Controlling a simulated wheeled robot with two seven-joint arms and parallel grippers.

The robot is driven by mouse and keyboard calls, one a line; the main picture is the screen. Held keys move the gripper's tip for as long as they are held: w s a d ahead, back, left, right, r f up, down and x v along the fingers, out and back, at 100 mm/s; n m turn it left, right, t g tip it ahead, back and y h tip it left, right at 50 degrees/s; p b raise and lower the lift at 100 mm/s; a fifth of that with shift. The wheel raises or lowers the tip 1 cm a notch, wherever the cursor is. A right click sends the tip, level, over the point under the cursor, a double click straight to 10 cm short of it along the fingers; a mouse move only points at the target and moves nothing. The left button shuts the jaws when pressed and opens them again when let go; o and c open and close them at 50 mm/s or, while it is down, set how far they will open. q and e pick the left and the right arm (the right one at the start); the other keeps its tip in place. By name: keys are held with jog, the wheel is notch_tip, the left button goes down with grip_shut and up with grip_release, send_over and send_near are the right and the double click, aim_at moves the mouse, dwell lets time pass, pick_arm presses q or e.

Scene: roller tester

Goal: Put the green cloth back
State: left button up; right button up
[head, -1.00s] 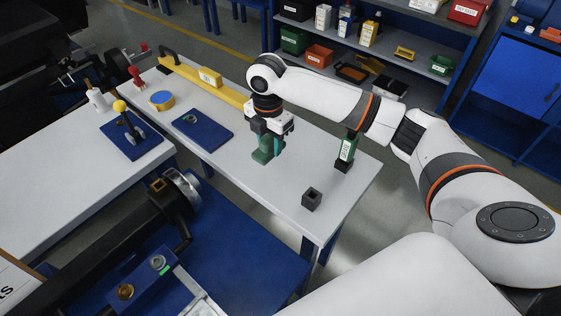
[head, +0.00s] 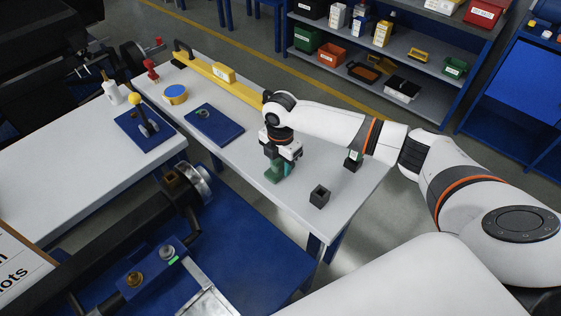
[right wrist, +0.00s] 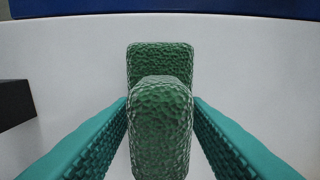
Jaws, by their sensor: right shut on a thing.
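The green cloth (head: 272,174) is a dark green, bumpy piece at my right gripper (head: 280,168), over the light grey table near its front edge. In the right wrist view, the cloth (right wrist: 160,120) sits between the two teal ribbed fingers of my right gripper (right wrist: 160,108), which is shut on it. One part of the cloth stands up toward the camera and another part lies behind it. I cannot tell whether its underside touches the table. My left gripper is not in view.
A black square holder (head: 320,196) stands to the right of the gripper. A blue mat (head: 214,125) lies to the left. A yellow level (head: 222,74) lies along the back edge.

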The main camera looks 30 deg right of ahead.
jog(key=o, duration=0.9)
jog(key=shift+f, duration=0.1)
jog(key=shift+o, duration=0.2)
notch_tip(320, 180, up, 12)
jog(key=shift+r, duration=0.15)
